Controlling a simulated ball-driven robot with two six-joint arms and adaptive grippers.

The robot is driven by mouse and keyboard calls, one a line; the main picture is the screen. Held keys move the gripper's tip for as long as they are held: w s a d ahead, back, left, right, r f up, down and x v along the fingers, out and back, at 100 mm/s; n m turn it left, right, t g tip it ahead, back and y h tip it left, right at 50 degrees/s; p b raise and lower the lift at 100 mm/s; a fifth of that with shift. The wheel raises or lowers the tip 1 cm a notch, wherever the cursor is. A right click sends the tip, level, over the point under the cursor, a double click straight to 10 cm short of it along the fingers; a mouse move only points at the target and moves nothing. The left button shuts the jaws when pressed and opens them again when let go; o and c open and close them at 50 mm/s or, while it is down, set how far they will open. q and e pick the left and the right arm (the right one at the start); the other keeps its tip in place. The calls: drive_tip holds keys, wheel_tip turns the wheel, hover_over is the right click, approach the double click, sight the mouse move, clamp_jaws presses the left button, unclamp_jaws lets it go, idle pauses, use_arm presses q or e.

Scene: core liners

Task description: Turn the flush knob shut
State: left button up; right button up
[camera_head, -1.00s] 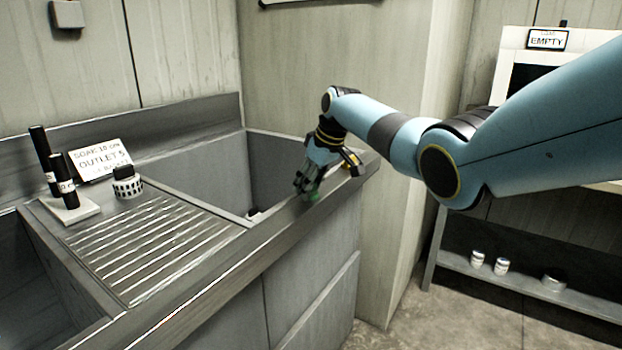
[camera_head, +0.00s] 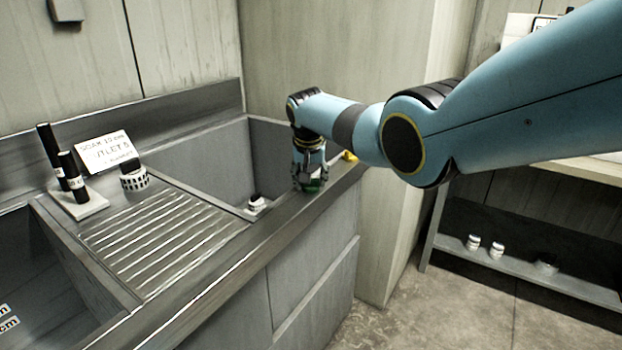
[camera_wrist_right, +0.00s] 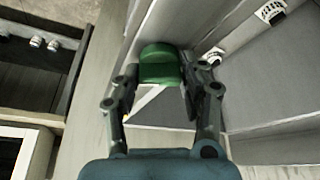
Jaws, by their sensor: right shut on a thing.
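The flush knob is green (camera_wrist_right: 160,66) and sits on the sink's front rim. It shows between the two fingers of my right gripper (camera_wrist_right: 163,80) in the wrist view, with a finger on each side. In the head view my right gripper (camera_head: 310,178) points down at the rim, and only a little of the green knob (camera_head: 314,186) shows beneath it. My right gripper is shut on the knob. The knob's underside is hidden. My left gripper is not in view.
The deep right basin (camera_head: 200,160) lies just behind the rim, with a small white and black object (camera_head: 257,203) in it. A yellow thing (camera_head: 350,156) is on the rim to the right.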

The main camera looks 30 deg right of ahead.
drive_tip(key=m+b, duration=0.2)
drive_tip(key=shift+w+f+m+g+h, duration=0.1)
drive_tip(key=shift+f+m+g+h, duration=0.05)
drive_tip(key=shift+m+g+h, duration=0.2)
drive_tip(key=shift+m+g+h+b, duration=0.35)
drive_tip(key=shift+m+g+b, duration=0.1)
drive_tip(key=shift+m+b, duration=1.25)
drive_tip(key=o, duration=1.2)
drive_tip(key=shift+c, duration=0.2)
drive_tip(key=shift+a+r, duration=0.1)
drive_tip(key=shift+r, duration=0.15)
drive_tip(key=v, duration=1.1)
drive_tip(key=shift+r, duration=0.4)
